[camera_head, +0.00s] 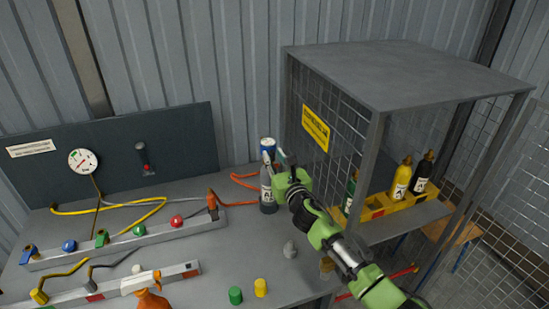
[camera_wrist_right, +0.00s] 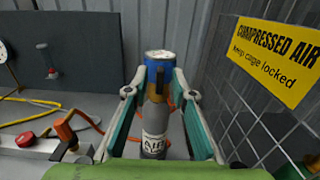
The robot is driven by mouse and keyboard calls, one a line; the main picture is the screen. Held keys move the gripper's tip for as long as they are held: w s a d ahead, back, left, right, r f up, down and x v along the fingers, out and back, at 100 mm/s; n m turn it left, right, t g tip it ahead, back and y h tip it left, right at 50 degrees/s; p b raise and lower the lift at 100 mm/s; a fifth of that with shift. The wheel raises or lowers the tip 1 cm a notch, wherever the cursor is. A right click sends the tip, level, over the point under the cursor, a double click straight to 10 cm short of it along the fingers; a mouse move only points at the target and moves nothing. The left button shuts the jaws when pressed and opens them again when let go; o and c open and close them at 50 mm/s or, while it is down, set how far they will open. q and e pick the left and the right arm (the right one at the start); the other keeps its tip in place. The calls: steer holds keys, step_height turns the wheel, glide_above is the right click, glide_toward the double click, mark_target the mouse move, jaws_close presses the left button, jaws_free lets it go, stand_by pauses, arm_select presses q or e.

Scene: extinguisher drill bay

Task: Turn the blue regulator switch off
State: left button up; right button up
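A grey air bottle (camera_head: 268,188) stands upright at the back of the bench, by the cage. A blue regulator piece (camera_head: 268,144) with a pale top shows above it; in the right wrist view the blue piece (camera_wrist_right: 159,70) sits between my fingertips. My right gripper (camera_head: 280,164) is open, its fingers on either side of the blue piece; I cannot tell whether they touch it. In the right wrist view the bottle's AIR label (camera_wrist_right: 153,143) shows below. The blue piece's switch position cannot be made out.
A wire cage (camera_head: 420,75) with a yellow sign (camera_head: 316,127) stands close on the right, holding several bottles. A rail (camera_head: 150,238) with coloured fittings and hoses lies left.

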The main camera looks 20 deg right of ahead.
jaws_close()
steer(key=shift+m, duration=0.3)
steer(key=m, duration=0.3)
steer(key=shift+m+b, duration=0.3)
steer(key=m, duration=0.3)
steer(key=shift+d+m, duration=0.1)
steer(key=shift+m, duration=0.3)
steer(key=shift+d+f+m+b, duration=0.1)
steer(key=shift+m+b, duration=0.3)
steer(key=shift+m, duration=2.05)
steer(key=shift+f+m+b, duration=0.1)
steer(key=shift+m+b, duration=0.3)
steer(key=shift+m, duration=2.05)
